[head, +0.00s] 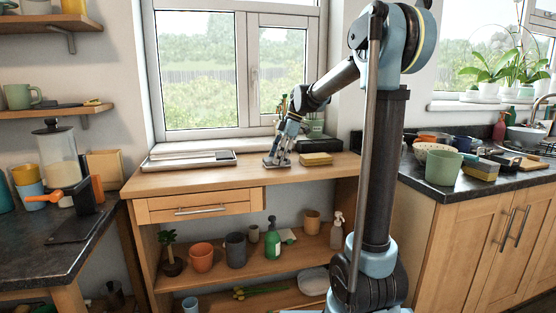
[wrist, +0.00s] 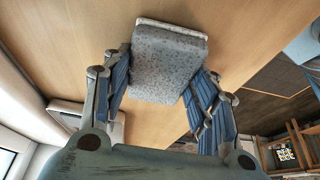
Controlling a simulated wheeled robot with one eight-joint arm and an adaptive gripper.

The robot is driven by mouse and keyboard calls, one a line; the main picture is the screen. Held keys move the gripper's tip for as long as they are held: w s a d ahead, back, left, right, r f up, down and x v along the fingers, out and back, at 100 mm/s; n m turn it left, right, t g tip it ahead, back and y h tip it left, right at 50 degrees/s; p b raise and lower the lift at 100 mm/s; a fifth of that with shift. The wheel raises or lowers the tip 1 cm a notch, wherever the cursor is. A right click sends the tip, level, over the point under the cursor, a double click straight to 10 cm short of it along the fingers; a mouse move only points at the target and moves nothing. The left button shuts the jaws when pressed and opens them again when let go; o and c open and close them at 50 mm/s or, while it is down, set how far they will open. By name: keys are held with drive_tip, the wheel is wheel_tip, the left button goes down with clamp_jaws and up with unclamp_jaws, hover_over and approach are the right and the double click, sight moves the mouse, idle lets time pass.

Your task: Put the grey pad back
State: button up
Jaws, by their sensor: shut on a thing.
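The grey pad (wrist: 170,62) is speckled, with a whitish band along its far edge. In the wrist view it lies between the fingers of my gripper (wrist: 163,88), which is shut on its sides. In the head view my gripper (head: 276,158) is low over the wooden desk (head: 230,178), near the window. The pad is small there and partly hidden by the fingers. I cannot tell whether the pad touches the desk top.
A yellowish pad or block (head: 316,159) lies right of my gripper. Flat pale trays (head: 190,161) lie to its left. The desk's front strip is clear. Mugs and bottles fill the shelf below.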

drive_tip(key=shift+f, duration=0.1)
drive_tip(key=o, duration=1)
drive_tip(key=v, duration=1.2)
drive_tip(key=s+d+f+m, duration=0.1)
drive_tip(key=s, duration=0.2)
drive_tip(key=s+d+f+m, duration=0.2)
drive_tip(key=s, duration=0.1)
drive_tip(key=s+d+f+m+t+h, duration=0.1)
drive_tip(key=s+d+m, duration=0.1)
drive_tip(key=s, duration=0.1)
drive_tip(key=shift+s+f, duration=0.25)
drive_tip(key=shift+f, duration=0.15)
drive_tip(key=s+d+f+m+t+h, duration=0.1)
drive_tip(key=s+d+f+m, duration=0.2)
drive_tip(key=s+f+m, duration=0.2)
drive_tip(key=s+d+f+m+h, duration=0.1)
drive_tip(key=s+d+f+m, duration=0.3)
drive_tip(key=s+f, duration=0.7)
drive_tip(key=s+d+f+m+t+h, duration=0.1)
drive_tip(key=s+d+f+m, duration=0.3)
drive_tip(key=s+f+m, duration=0.3)
drive_tip(key=shift+s+d+f+t, duration=0.1)
drive_tip(key=shift+s+f+t, duration=0.1)
drive_tip(key=shift+f, duration=0.45)
drive_tip(key=shift+s+f+t, duration=0.1)
drive_tip(key=shift+s+f, duration=0.1)
drive_tip(key=shift+f, duration=0.4)
